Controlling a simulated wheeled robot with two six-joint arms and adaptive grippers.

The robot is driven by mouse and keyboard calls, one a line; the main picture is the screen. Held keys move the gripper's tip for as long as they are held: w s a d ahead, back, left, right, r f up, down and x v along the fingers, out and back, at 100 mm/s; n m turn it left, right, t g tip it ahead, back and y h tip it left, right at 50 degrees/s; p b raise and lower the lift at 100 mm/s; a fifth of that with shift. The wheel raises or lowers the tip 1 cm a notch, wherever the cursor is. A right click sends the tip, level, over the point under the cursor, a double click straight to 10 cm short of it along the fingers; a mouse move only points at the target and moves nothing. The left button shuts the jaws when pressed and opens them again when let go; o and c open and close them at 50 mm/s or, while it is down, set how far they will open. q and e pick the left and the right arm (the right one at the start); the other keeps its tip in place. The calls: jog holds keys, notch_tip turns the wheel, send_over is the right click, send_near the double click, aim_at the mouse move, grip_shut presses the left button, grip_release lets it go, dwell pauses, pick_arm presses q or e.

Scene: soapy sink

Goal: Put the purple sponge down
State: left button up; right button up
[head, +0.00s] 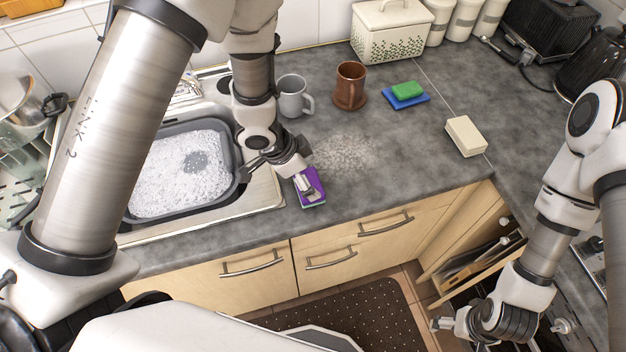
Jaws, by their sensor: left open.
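The purple sponge (311,189) is at the front edge of the grey counter, just right of the sink. My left gripper (302,186) is open, with its fingers at the sponge and hiding part of it. I cannot tell whether the fingers touch it. My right gripper (450,325) is low at the right, in front of the cabinets and away from the sponge; its jaw opening is not clear.
A grey basin of suds (236,150) sits in the sink at left. Behind are a grey mug (291,97), a brown mug (350,86), a green sponge (407,90) on a blue one (404,103), and a cream block (465,136). Pale crumbs (345,153) lie right of the gripper.

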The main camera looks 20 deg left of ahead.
pick_arm(q)
jog(key=v, duration=0.8)
jog(key=shift+p, duration=0.45)
jog(key=shift+f, duration=0.1)
